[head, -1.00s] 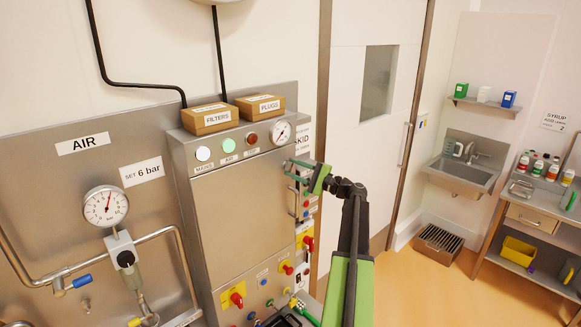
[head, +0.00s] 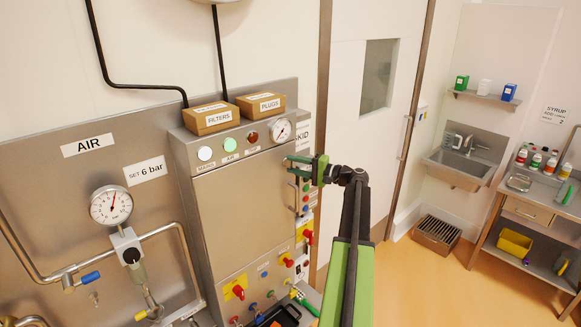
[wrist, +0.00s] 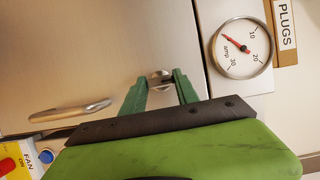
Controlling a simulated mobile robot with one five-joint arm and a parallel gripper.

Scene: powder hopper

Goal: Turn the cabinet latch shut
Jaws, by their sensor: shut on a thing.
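The grey steel cabinet (head: 240,200) stands left of my arm, with its flat front door closed against the frame as far as I can see. The latch (wrist: 160,78) is a small metal turn-knob near the door's upper edge in the wrist view. My gripper (wrist: 160,82) has its two green fingers on either side of the latch, shut on it. In the head view my gripper (head: 290,166) reaches the cabinet's upper right edge and hides the latch. The latch's exact angle is hard to tell.
A bar handle (wrist: 70,110) sits on the door beside the latch. A round gauge (head: 280,130) is above it. Boxes labelled FILTERS (head: 211,119) and PLUGS (head: 262,106) stand on top.

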